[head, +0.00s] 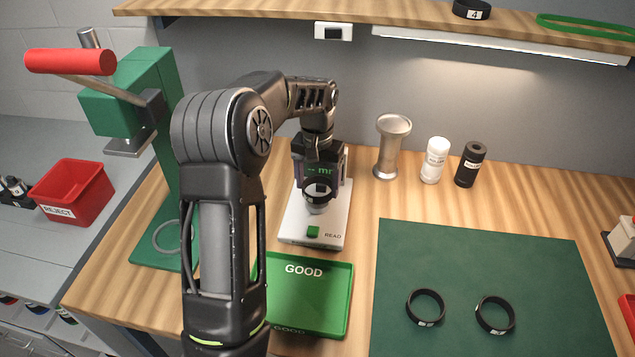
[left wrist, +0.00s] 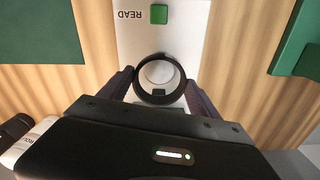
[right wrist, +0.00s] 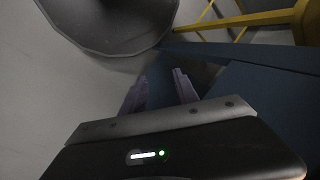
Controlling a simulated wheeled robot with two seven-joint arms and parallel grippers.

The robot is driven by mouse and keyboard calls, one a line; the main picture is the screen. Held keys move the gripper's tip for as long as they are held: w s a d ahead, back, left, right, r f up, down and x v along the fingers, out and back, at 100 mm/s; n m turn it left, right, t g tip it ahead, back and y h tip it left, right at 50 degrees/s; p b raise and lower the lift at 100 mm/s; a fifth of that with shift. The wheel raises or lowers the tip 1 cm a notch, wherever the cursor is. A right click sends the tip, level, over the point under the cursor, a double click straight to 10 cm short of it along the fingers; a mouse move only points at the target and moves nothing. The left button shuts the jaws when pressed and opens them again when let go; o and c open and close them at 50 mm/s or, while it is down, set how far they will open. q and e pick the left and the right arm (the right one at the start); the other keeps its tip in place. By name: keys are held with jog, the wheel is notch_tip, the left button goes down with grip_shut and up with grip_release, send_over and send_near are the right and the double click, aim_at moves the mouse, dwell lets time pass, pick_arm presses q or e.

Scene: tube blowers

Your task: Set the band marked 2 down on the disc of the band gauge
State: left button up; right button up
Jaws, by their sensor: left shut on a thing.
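The band gauge (head: 328,232) stands on the wooden bench with a white base, a green READ button and a display. My left gripper (head: 318,186) is shut on a black band (left wrist: 160,99), with the fingers on its two sides. In the head view the held band shows a small pale label, too small to read. The band is over the pale disc (left wrist: 160,71) of the gauge, which shows through the ring. I cannot tell whether band and disc touch. My right gripper (right wrist: 160,88) is open and empty, away from the bench gauge, and shows only in its own wrist view.
Two black bands (head: 426,307) lie on the dark green mat (head: 480,255). A green GOOD tray (head: 318,268) is in front of the gauge. A metal stand (head: 391,150), white bottle (head: 435,162) and black bottle (head: 470,165) stand behind right. The green press (head: 150,95) is left.

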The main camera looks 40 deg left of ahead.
pick_arm(q)
jog(key=shift+f+b, duration=1.5)
jog(key=shift+f, duration=0.75)
jog(key=o, duration=1.4)
jog(key=shift+o, duration=0.2)
jog(key=shift+r, duration=0.2)
notch_tip(320, 180, up, 8)
jog(key=b, duration=0.1)
jog(key=shift+f, duration=0.25)
jog(key=shift+f, duration=0.1)
